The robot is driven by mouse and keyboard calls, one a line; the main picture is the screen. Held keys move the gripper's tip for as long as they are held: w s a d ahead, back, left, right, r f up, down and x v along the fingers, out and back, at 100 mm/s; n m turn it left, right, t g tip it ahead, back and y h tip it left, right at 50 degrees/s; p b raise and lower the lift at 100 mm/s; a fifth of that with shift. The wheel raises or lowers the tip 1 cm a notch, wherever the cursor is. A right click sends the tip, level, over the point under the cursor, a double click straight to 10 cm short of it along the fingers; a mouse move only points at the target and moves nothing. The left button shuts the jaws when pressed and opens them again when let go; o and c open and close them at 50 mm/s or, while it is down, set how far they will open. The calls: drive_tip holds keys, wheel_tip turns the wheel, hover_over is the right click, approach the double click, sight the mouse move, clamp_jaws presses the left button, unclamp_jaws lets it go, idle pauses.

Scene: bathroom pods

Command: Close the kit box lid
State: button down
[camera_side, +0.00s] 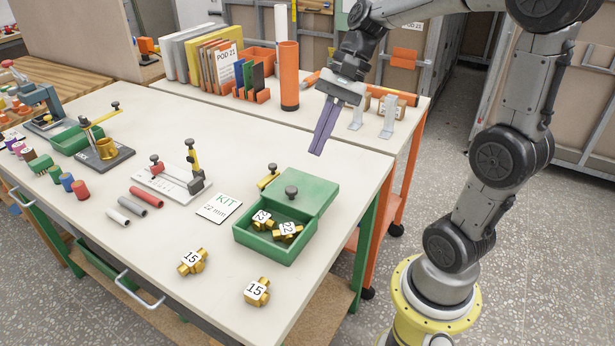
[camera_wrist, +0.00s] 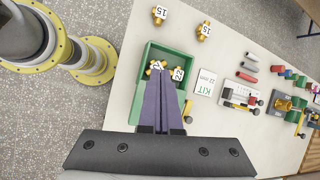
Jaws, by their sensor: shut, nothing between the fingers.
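The green kit box (camera_side: 268,254) stands near the table's right edge, with its front part open. Brass fittings (camera_side: 287,232) with white number labels lie inside. Its flat green lid (camera_side: 312,190) with a dark knob (camera_side: 291,192) covers the rear part and reaches past the back wall. My gripper (camera_side: 316,153) is above and behind the lid, its long purple fingers pointing down, shut and empty, apart from the lid. In the wrist view the fingers (camera_wrist: 161,84) hide much of the lid; the box (camera_wrist: 147,62) shows beyond them.
Two brass fittings labelled 15 (camera_side: 192,262) (camera_side: 257,291) lie in front of the box. A KIT 22 mm card (camera_side: 219,207) lies left of it, and a small brass-and-black clamp (camera_side: 268,178) stands by its back left corner. A second table behind holds an orange tube (camera_side: 289,78) and binders.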

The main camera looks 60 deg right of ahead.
drive_tip(key=w+d+f+m+t+y, duration=0.1)
drive_tip(key=w+d+f+m, duration=0.15)
drive_tip(key=d, duration=0.25)
drive_tip(key=w+d+f+m+y, duration=0.1)
drive_tip(key=d+f+m, duration=0.15)
drive_tip(key=d, duration=0.35)
drive_tip(key=m+t, duration=0.1)
drive_tip(key=m, duration=0.2)
approach(307, 192)
drive_tip(key=a+f, duration=0.1)
drive_tip(key=w+a+f, duration=0.1)
drive_tip(key=shift+w+f+y, duration=0.15)
drive_tip(key=shift+f+y, duration=0.15)
drive_tip(key=a, duration=0.1)
drive_tip(key=w+a, duration=0.1)
drive_tip(key=a, duration=0.1)
drive_tip(key=shift+w+f, duration=0.15)
drive_tip(key=shift+w, duration=0.1)
drive_tip(key=shift+w+a, duration=0.2)
drive_tip(key=shift+a, duration=0.2)
drive_tip(key=a, duration=1.1)
drive_tip(key=shift+a, duration=0.4)
drive_tip(key=shift+s, duration=0.1)
